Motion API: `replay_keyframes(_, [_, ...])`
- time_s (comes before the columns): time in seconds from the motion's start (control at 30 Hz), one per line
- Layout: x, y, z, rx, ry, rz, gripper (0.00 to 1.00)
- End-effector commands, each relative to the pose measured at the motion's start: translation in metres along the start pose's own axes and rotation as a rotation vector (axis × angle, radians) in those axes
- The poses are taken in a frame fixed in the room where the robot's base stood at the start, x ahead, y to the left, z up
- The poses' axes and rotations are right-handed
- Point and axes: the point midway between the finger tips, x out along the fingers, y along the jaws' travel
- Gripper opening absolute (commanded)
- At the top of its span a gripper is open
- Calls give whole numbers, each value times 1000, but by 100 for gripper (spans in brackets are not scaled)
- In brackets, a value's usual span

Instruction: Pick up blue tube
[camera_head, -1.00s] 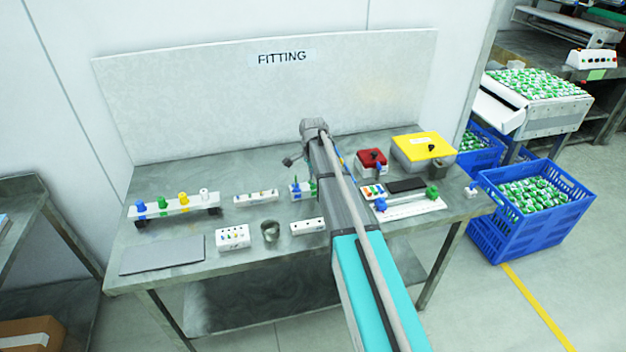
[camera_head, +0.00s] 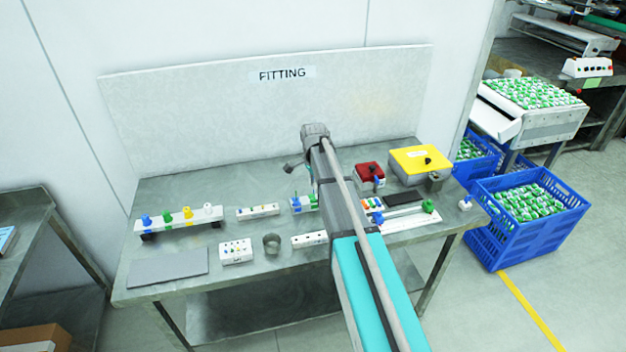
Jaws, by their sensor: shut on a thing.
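My arm reaches up the middle of the picture, and its wrist is over the middle of the bench. My gripper's jaws are hidden by the forearm, so neither they nor what they hold can be made out. A small white rack (camera_head: 303,205) with a blue piece (camera_head: 296,201) and a green piece in it stands just left of the forearm, partly covered. Other blue pieces show on the left white rack (camera_head: 185,220) and beside the red box. I cannot tell which one is the blue tube.
The steel bench (camera_head: 210,300) holds a grey plate (camera_head: 167,268), white blocks (camera_head: 236,251), a dark cup (camera_head: 271,243), a red box (camera_head: 369,174) and a yellow box (camera_head: 418,160). A back panel marked FITTING (camera_head: 220,110) stands behind. Blue crates (camera_head: 497,255) are at the right.

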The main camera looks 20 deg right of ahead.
Motion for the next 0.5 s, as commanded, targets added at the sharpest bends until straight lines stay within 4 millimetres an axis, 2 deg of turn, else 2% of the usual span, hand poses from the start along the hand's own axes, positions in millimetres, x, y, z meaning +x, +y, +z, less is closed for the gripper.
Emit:
replay_keyframes(0.03, [-13, 8, 3, 0, 0, 0, 0])
replay_keyframes(0.27, [-40, 29, 10, 0, 0, 0, 0])
replay_keyframes(0.5, [-59, 76, 27, 0, 0, 0, 0])
